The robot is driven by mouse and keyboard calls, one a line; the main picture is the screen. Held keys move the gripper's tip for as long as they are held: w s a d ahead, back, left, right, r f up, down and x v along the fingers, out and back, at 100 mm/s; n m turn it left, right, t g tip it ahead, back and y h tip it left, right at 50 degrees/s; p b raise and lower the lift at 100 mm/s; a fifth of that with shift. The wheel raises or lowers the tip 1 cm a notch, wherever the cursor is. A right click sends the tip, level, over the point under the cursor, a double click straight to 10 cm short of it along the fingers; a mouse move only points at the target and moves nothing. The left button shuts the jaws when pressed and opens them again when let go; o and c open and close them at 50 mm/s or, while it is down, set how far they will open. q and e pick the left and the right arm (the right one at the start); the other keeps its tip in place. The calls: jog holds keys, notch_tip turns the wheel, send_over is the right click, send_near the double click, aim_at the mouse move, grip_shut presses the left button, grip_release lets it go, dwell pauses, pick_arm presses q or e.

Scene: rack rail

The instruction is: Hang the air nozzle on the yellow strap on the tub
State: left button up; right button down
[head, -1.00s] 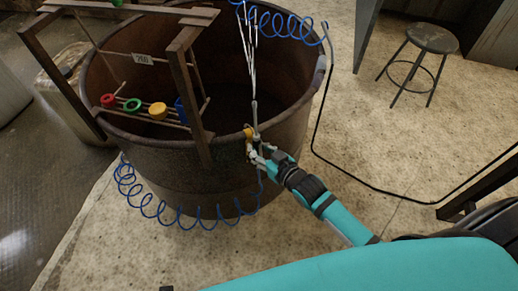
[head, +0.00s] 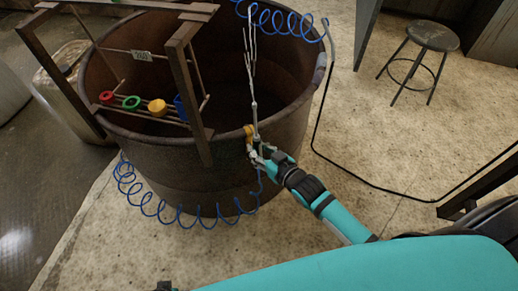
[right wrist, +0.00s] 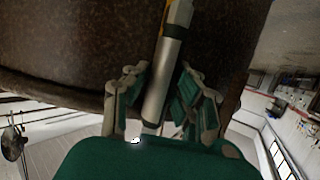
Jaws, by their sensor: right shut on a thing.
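The rusty brown tub (head: 215,160) stands in the upper middle of the head view. A small yellow strap (head: 249,132) shows at its rim, close to my right gripper (head: 257,153). That gripper is shut on the air nozzle, a slim grey piece (head: 255,112) that rises upright above the fingers beside the strap. In the right wrist view the silver nozzle body (right wrist: 163,80) lies between the fingers, in front of the tub wall (right wrist: 70,50). A yellow edge shows by its top end. I cannot tell whether strap and nozzle touch. My left gripper is not seen.
A blue coiled hose (head: 180,215) loops below the tub's front; another coil (head: 285,22) hangs over its back. A wooden frame (head: 190,85) with coloured rings stands at the tub's left. A stool (head: 432,38) and a black hose (head: 375,186) are on the right. Floor between is clear.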

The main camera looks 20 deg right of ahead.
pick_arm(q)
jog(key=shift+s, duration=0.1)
